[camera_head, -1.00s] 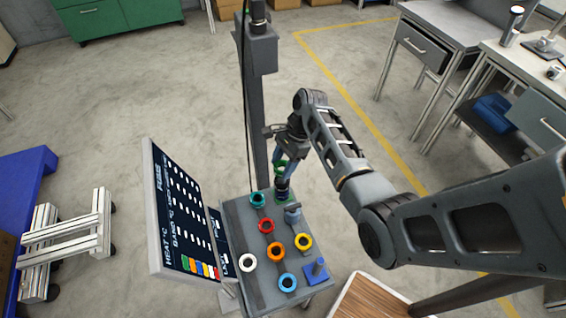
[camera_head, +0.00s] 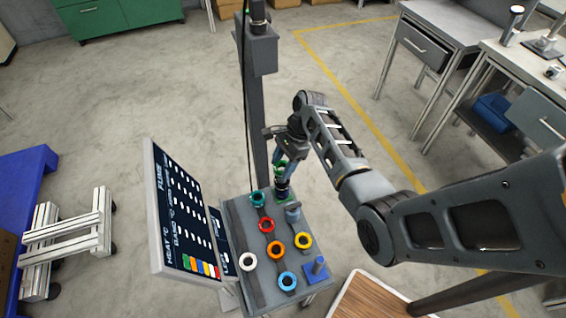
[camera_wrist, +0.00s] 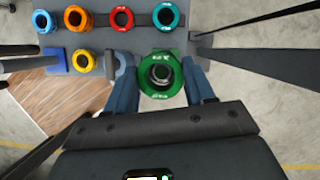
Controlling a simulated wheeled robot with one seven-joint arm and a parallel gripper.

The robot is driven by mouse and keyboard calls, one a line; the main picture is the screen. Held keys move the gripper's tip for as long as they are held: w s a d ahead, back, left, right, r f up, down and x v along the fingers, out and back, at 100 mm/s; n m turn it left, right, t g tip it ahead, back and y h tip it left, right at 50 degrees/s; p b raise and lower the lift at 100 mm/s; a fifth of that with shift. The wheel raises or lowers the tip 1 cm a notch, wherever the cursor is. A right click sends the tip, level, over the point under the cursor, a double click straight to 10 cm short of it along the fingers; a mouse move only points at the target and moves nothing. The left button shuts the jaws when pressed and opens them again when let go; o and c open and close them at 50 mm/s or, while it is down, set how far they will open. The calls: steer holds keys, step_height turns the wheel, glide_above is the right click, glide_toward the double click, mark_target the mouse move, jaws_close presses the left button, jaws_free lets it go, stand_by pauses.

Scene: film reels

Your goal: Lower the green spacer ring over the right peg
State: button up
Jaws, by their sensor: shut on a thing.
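The green spacer ring (camera_wrist: 143,80) is clasped between the two blue fingers of my gripper (camera_wrist: 162,84). It also shows as a green patch (camera_head: 280,167) in the head view. Through its hole the wrist view shows a round grey, metallic-looking thing (camera_wrist: 160,73). In the head view a dark upright cylinder (camera_head: 283,186) stands under my gripper (camera_head: 282,170), at the far end of the grey table (camera_head: 267,292). I cannot tell whether it is the right peg, or whether the ring is above or around it.
A tilted display panel (camera_head: 165,240) stands left.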

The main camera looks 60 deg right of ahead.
steer(key=shift+f+b, duration=0.85)
steer(key=shift+f, duration=1.2)
stand_by(0.4)
steer(key=o, duration=1.1)
steer(key=shift+o, duration=0.2)
steer(key=v, duration=0.8)
steer(key=shift+f, duration=0.1)
